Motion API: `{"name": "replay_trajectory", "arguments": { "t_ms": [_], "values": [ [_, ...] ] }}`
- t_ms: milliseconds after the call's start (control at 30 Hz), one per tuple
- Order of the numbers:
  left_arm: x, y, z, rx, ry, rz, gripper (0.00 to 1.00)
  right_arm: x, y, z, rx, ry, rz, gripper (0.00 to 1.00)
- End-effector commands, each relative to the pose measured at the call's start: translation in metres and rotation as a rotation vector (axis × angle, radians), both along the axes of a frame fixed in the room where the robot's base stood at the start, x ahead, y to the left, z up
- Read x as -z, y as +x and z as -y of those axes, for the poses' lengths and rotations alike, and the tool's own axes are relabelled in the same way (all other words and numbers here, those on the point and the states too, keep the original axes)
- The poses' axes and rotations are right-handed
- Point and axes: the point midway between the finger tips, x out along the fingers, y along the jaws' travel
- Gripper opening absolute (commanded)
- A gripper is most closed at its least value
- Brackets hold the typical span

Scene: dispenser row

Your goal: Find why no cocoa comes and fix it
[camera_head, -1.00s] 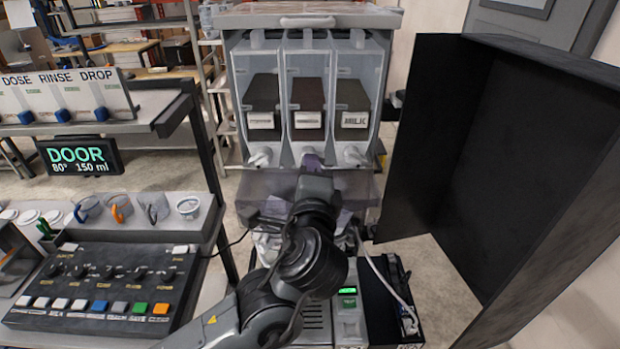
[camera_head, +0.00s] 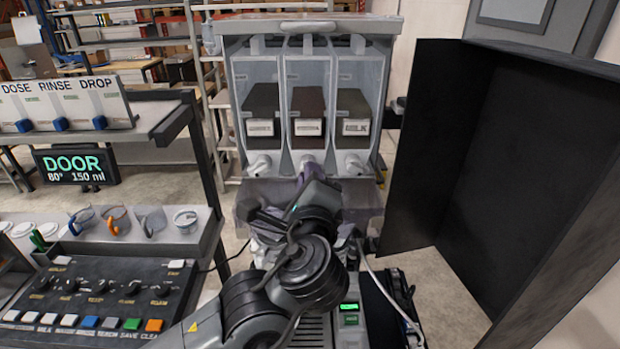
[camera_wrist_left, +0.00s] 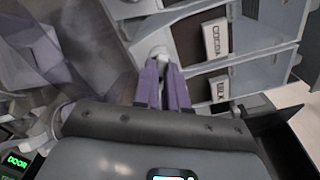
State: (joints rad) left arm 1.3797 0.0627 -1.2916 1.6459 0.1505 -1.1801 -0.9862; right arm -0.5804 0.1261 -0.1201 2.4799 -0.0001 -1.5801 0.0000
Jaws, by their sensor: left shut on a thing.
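The dispenser (camera_head: 306,22) stands open with three clear canisters side by side. The middle canister (camera_head: 307,75) holds a dark block; its label reads COCOA (camera_wrist_left: 215,39) in the left wrist view. The right canister's label reads MILK (camera_head: 356,127). My left gripper (camera_head: 309,167) is at the middle canister's outlet, with its purple fingers (camera_wrist_left: 162,84) shut on the white spout (camera_wrist_left: 158,54). The fingers hide much of the spout. The black door (camera_head: 520,160) stands wide open at the right. The display (camera_head: 76,165) reads DOOR, 80°, 150 ml. My right gripper is out of view.
A control panel (camera_head: 95,300) with knobs and coloured buttons lies at the lower left. Several cups stand on the ledge (camera_head: 150,238) above it. A clear tray (camera_head: 363,195) is below the spouts. A pale cable (camera_head: 385,285) runs at the lower right.

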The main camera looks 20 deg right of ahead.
Motion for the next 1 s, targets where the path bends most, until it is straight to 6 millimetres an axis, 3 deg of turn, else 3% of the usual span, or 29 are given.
{"name": "replay_trajectory", "arguments": {
  "t_ms": [100,133,300,667,1000],
  "values": [
    [0.0,0.0,0.0,0.0,0.0,0.0,0.0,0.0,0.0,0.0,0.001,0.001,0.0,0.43],
    [0.0,0.0,0.0,0.0,0.0,0.0,0.17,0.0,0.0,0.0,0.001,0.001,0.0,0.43],
    [0.0,0.0,0.0,0.0,-0.001,0.0,0.38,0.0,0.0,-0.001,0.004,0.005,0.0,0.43],
    [0.0,-0.004,-0.001,0.001,-0.001,0.0,0.38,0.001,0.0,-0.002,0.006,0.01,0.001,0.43],
    [0.001,-0.049,-0.018,0.004,-0.002,0.002,0.38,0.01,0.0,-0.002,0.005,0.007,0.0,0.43]
  ]
}}
